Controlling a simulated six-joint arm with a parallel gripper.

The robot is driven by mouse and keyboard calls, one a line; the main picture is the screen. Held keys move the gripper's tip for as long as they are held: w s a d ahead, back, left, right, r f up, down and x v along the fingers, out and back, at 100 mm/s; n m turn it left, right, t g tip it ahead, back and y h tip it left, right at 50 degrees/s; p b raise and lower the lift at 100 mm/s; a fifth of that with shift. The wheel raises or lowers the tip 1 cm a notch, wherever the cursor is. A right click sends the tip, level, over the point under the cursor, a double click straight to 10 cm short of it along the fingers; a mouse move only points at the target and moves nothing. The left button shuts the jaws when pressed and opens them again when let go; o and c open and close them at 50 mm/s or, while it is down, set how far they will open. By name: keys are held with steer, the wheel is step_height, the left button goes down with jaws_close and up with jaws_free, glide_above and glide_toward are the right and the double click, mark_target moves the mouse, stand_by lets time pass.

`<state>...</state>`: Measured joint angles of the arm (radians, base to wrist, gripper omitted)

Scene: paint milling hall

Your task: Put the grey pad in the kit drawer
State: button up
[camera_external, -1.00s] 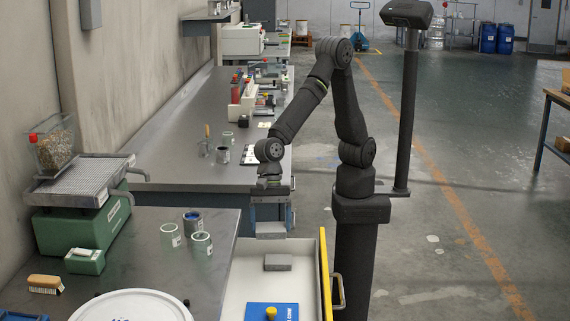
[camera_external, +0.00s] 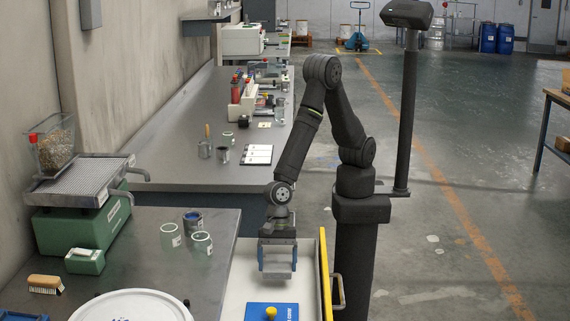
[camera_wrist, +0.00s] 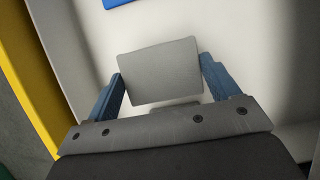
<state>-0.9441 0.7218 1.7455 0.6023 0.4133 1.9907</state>
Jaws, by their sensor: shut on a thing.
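My gripper (camera_external: 277,262) reaches down into the open white kit drawer (camera_external: 236,290). It is shut on a light grey pad, which sits between its blue fingers in the wrist view (camera_wrist: 160,70). In the external view the pad shows low between the fingers, over the far part of the drawer. I cannot tell whether it touches the drawer floor. A blue item with a yellow knob (camera_external: 271,312) lies in the near part of the drawer. A small grey edge shows below the pad in the wrist view; I cannot tell what it is.
The drawer's yellow front (camera_external: 325,275) is on the right, beside my column. The bench on the left holds cans (camera_external: 193,221), a brush (camera_external: 46,284), a green box (camera_external: 85,261) and a white round lid (camera_external: 130,305). Bare drawer floor surrounds the gripper.

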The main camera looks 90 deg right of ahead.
mark_target(278, 263)
steer(key=shift+f, duration=1.85)
steer(key=shift+f, duration=0.1)
steer(key=o, duration=0.9)
steer(key=v, duration=1.2)
steer(key=x, duration=1.2)
